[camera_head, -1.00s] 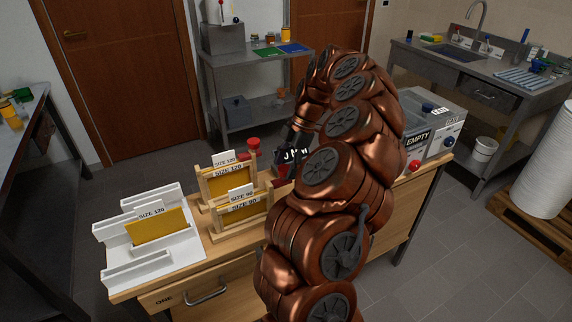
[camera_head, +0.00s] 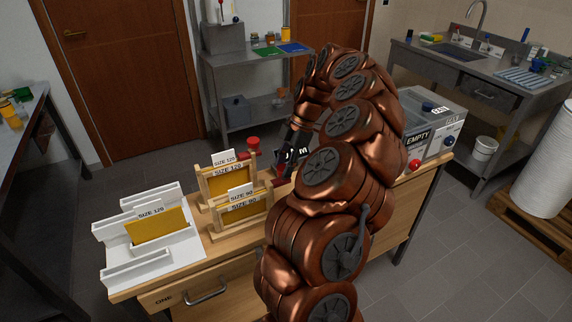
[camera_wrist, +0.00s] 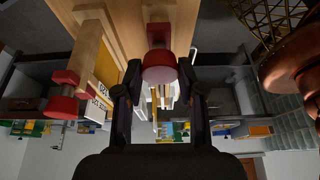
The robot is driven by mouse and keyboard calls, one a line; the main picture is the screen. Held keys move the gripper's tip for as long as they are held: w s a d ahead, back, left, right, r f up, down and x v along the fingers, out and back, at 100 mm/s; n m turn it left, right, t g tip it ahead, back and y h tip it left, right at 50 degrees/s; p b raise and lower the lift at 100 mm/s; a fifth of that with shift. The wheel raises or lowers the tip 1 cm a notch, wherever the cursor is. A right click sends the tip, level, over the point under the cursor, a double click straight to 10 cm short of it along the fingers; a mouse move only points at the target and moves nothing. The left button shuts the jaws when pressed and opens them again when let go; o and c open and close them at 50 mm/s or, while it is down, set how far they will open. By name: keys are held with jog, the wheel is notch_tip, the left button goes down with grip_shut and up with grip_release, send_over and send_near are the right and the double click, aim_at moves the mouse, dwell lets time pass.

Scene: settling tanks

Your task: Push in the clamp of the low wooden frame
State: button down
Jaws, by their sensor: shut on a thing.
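The low wooden frame (camera_head: 241,215) stands on the bench with a yellow sheet and a "SIZE 90" label. Its red clamp (camera_head: 279,182) sticks out on the right, partly hidden by my gripper (camera_head: 286,170). In the wrist view the clamp's round red knob (camera_wrist: 160,68) lies between the two dark fingertips of my gripper (camera_wrist: 160,76), which is shut on it. The taller frame (camera_head: 230,182), labelled "SIZE 120", stands just behind, with its own red clamp (camera_head: 253,142). That clamp is at the left in the wrist view (camera_wrist: 64,104).
A white slotted rack (camera_head: 150,268) with a "SIZE 120" yellow sheet stands at the bench's left. Clear boxes, one marked "EMPTY" (camera_head: 417,138), stand at its right end behind my arm. A metal shelf (camera_head: 262,68) is beyond.

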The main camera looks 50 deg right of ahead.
aim_at(272, 182)
jog(key=a+b, duration=0.1)
jog(key=w+a+b, duration=0.1)
jog(key=a, duration=0.1)
jog(key=shift+w+a+f, duration=0.1)
jog(key=shift+a+f, duration=0.05)
jog(key=shift+a, duration=0.3)
jog(key=c, duration=0.7)
grip_release()
jog(key=shift+w, duration=0.1)
jog(key=shift+r, duration=0.2)
jog(key=shift+v, duration=5.95)
jog(key=shift+a, duration=0.1)
